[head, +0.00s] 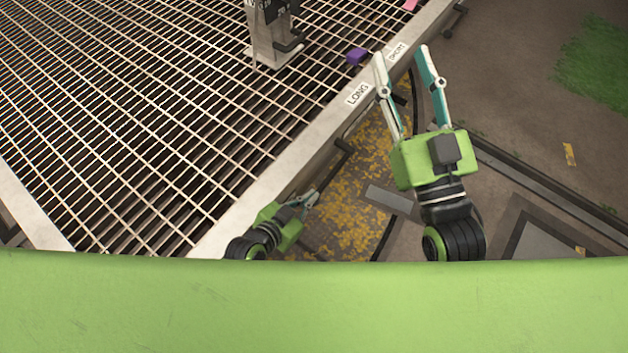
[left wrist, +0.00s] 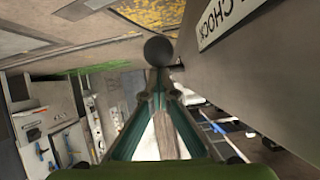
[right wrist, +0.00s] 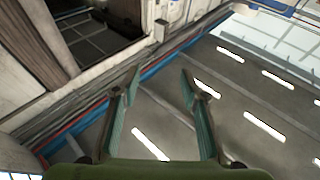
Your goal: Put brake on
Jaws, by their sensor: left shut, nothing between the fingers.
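A dark round knob (left wrist: 158,50) shows just beyond my left fingertips in the left wrist view; whether they touch it I cannot tell. In the head view a dark handle (head: 344,146) sticks out from the side of the metal deck, just beyond my left gripper (head: 311,197). It may be the same part. No brake label can be read. My left gripper is shut with nothing between its fingers, low beside the deck edge. My right gripper (head: 402,55) is open and empty, over the ground to the right of the deck; its fingers also show in the right wrist view (right wrist: 160,75).
The grated deck (head: 348,95) has labels LONG and SHORT on its edge. A metal post (head: 270,45) with a dark handle and a purple block (head: 357,56) stand on it. A CHOCK sign (left wrist: 228,20) is close by the left gripper. Ground to the right is open.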

